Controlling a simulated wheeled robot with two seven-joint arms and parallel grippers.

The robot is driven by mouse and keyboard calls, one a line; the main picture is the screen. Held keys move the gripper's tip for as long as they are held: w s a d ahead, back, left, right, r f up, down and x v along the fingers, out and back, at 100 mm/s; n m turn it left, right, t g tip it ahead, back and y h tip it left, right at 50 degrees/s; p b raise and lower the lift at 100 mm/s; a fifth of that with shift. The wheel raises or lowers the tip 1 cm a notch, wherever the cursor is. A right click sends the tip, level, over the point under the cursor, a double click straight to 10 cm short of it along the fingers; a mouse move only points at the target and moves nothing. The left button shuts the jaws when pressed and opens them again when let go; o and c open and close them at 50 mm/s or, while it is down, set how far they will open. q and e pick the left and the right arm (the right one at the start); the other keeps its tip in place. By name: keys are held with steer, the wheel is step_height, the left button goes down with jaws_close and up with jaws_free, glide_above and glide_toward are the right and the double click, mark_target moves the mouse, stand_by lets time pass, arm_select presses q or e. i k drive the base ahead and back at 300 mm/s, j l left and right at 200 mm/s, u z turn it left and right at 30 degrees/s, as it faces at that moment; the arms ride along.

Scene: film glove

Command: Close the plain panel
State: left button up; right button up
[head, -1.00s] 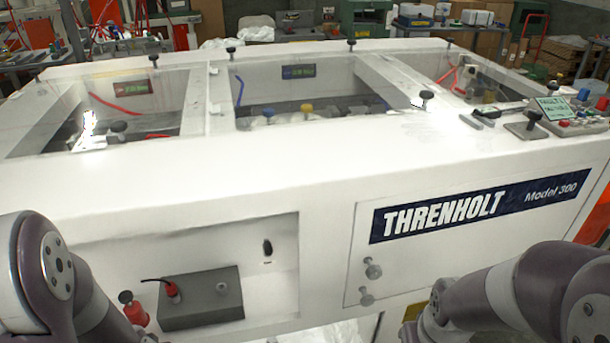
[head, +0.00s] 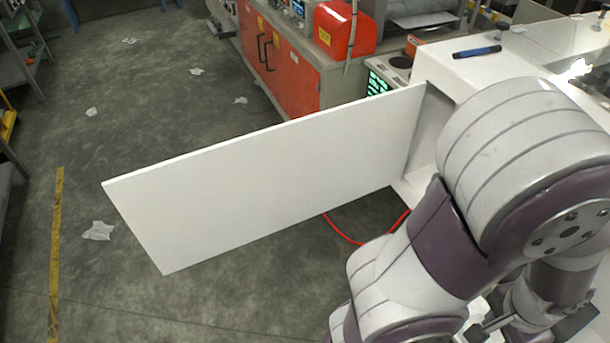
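The plain panel (head: 270,180) is a flat white door without lettering. It stands wide open, jutting out to the left from the side of the white machine (head: 535,50). Its right edge meets the machine beside an opening (head: 432,125); the far left edge hangs free above the floor. My arm fills the right and lower right of the head view, in front of the machine and apart from the panel in the picture. I make out neither gripper's fingers; dark parts at the bottom right edge are too cropped to identify.
An orange-red cabinet (head: 275,60) with a red box (head: 343,28) on top stands behind the panel. A red hose (head: 345,236) lies on the floor below it. A yellow floor line (head: 56,240) runs at left. The grey floor around the panel is mostly clear, with scraps.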

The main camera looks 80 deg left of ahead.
mark_target(188, 210)
steer(key=k+j, duration=0.15)
steer(key=k, duration=0.3)
steer(key=k+j, duration=0.1)
steer(key=k, duration=0.4)
steer(key=k+j, duration=0.15)
steer(key=k, duration=0.3)
steer(key=k+j, duration=0.15)
steer(key=k, duration=0.3)
steer(key=k+j, duration=0.1)
steer(key=j, duration=0.4)
steer(key=k+j, duration=0.1)
steer(key=j, duration=0.4)
steer(key=k+j, duration=0.15)
steer(key=j, duration=0.3)
steer(key=k+j, duration=0.1)
steer(key=j, duration=0.4)
steer(key=j+z, duration=0.2)
steer(key=j, duration=0.65)
steer(key=k+j, duration=0.15)
steer(key=u, duration=0.05)
